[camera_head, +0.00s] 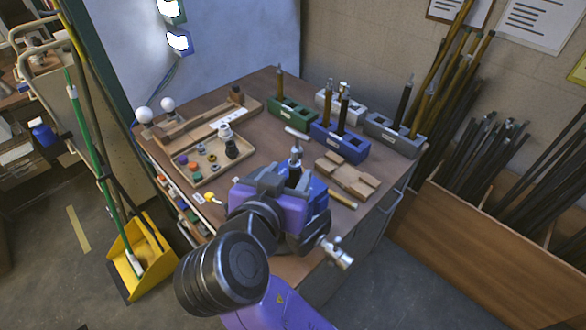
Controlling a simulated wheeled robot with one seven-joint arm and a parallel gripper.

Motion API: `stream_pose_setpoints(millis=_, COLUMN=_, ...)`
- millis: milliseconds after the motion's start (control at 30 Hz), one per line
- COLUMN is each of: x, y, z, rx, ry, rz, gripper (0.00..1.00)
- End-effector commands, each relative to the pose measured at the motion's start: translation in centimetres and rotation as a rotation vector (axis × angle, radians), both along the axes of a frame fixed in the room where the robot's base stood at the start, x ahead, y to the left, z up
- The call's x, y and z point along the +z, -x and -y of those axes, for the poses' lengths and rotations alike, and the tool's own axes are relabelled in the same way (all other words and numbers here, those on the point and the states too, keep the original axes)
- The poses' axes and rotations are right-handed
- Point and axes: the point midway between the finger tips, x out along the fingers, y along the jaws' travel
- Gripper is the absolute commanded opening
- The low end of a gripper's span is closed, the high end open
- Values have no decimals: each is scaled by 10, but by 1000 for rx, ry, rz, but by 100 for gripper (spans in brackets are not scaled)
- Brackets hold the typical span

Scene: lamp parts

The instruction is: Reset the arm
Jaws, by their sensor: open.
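My purple and dark gripper (294,190) is over the near part of the brown worktable (268,152). My own wrist hides most of its fingers. A dark upright part with a silver top (296,158) shows just beyond the gripper; I cannot tell whether it stands between the fingers or behind them. A silver fitting (336,253) shows at the right of my wrist, and its support is hidden. A blue block (340,145) holds upright rods. A green block (291,114), a white block (341,106) and a grey block (394,135) stand behind it.
A wooden tray (203,177) with small coloured parts lies at the left, near two white bulbs (145,115). A wooden cradle (348,177) lies at the right. A bin of rods (470,240) stands right of the table; a yellow dustpan (143,255) stands left.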

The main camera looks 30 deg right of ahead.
Motion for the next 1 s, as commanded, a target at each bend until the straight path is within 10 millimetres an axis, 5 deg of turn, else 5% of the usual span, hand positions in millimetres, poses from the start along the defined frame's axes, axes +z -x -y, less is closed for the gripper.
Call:
stream_pose_setpoints(millis=267, x=13, y=22, z=-21, rx=1, ry=-1, rz=1, gripper=48)
stream_pose_setpoints(millis=567, x=18, y=20, z=-25, rx=29, ry=28, rz=1, gripper=48)
stream_pose_setpoints(millis=800, x=53, y=-23, z=-70, rx=345, ry=155, rz=107, gripper=48)
stream_pose_setpoints(millis=1000, x=34, y=-26, z=-105, rx=646, ry=244, rz=172, gripper=48)
